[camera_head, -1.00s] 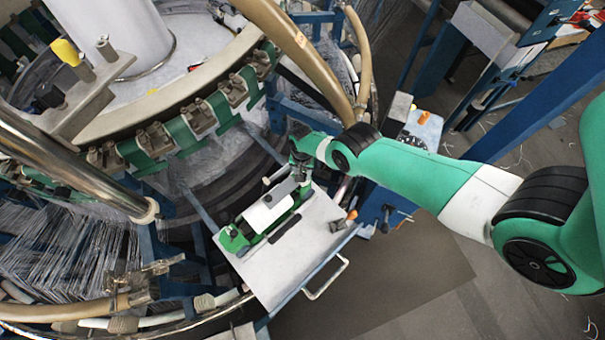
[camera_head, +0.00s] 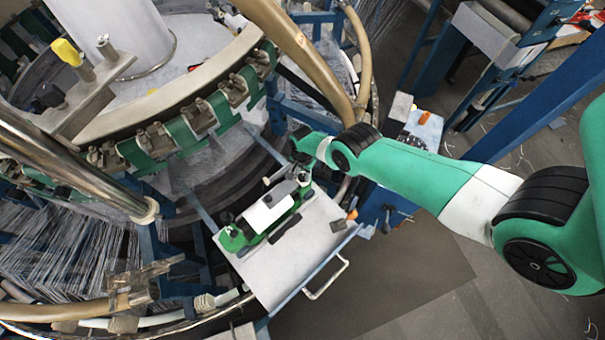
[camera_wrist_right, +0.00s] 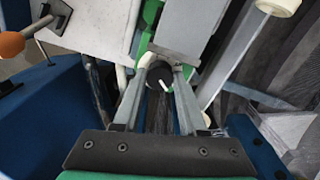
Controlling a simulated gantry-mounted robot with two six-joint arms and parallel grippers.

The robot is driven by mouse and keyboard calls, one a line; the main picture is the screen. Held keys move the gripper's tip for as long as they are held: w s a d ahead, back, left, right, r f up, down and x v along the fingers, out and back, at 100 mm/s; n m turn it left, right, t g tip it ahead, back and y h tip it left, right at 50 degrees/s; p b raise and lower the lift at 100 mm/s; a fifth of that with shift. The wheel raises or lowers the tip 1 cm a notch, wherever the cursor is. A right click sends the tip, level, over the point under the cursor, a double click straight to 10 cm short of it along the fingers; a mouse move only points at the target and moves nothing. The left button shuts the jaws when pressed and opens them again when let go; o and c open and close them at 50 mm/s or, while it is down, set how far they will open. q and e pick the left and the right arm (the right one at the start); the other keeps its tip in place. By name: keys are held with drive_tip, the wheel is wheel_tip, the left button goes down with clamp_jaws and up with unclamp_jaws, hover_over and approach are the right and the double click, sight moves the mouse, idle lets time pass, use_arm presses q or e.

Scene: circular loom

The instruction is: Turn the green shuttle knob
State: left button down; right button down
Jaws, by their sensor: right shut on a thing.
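The green shuttle (camera_head: 268,225) with a white roll-like body (camera_head: 268,208) lies on a light metal plate (camera_head: 318,222) in the head view. My right gripper (camera_head: 303,180) points down at the shuttle's upper right end. In the right wrist view, my right gripper (camera_wrist_right: 160,72) is shut on a dark round knob (camera_wrist_right: 158,74), with one finger on each side. A small white mark shows at the knob's near side. The shuttle's green edge (camera_wrist_right: 147,38) shows beyond it. In the head view the gripper mostly hides the knob. My left gripper is not in view.
The loom's ring with green straps and metal clamps (camera_head: 199,118) stands left of the plate. A tan hose (camera_head: 300,55) runs behind my right wrist. A metal handle (camera_head: 327,280) juts from the plate's front. An orange knob (camera_wrist_right: 12,44) lies left in the wrist view.

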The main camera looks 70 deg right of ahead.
sight(302, 176)
drive_tip(key=c, duration=0.7)
unclamp_jaws()
drive_tip(key=shift+c, duration=0.2)
drive_tip(key=shift+r, duration=0.1)
wheel_tip(302, 176, up, 11)
drive_tip(key=p, duration=1.1)
drive_tip(key=shift+r, duration=0.2)
